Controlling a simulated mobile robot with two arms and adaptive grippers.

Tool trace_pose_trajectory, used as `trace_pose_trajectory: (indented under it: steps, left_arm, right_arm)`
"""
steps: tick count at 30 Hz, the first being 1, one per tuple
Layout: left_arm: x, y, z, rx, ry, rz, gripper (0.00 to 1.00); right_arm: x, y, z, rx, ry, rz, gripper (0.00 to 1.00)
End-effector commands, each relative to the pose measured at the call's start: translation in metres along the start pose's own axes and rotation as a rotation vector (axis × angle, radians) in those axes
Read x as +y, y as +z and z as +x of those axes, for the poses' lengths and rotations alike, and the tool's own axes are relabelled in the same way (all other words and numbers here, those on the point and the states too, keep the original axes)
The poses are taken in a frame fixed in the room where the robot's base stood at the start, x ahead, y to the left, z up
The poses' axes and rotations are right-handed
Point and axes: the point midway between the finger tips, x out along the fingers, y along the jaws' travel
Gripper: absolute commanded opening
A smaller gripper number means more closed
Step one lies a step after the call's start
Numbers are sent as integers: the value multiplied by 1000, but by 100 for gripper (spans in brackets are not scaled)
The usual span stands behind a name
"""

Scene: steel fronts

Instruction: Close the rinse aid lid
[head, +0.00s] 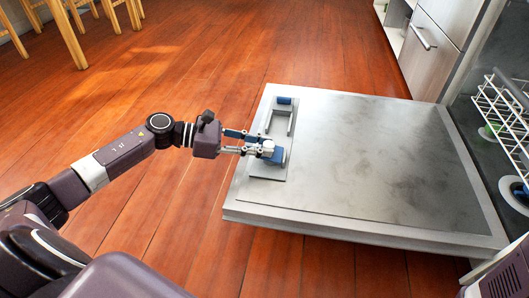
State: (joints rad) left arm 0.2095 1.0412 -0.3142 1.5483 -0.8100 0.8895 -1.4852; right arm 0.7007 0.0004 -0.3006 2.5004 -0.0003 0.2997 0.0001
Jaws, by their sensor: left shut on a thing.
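The dishwasher door (385,165) lies folded down flat, with a grey dispenser panel (268,171) on its inner face near the left edge. A small blue lid (278,156) stands at the near part of this panel and looks raised; I take it for the rinse aid lid. My left gripper (267,149) reaches in from the left and is shut at the blue lid, its fingertips partly covering it. The exact contact is too small to make out. My right gripper is not in view.
The panel's far part has a grey frame (291,122) and another blue piece (285,100). A white wire rack (500,115) with dishes is inside the dishwasher at right. A drawer front with a handle (423,37) stands behind. Wooden floor is clear left of the door.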

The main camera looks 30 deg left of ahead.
Motion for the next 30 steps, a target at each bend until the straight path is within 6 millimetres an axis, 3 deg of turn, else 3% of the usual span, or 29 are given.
trace_pose_trajectory:
  steps: [16, 17, 21, 30]
  left_arm:
    - [2, -10, -1, -149, -1, -41, 0]
    - [2, -10, -1, -149, -1, -41, 23]
    - [2, -10, -1, -148, -2, -41, 38]
    - [1, -10, -2, -148, -5, -41, 40]
  right_arm:
    - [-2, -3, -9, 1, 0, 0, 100]
    - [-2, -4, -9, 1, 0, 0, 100]
    - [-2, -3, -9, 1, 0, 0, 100]
    - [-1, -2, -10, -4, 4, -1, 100]
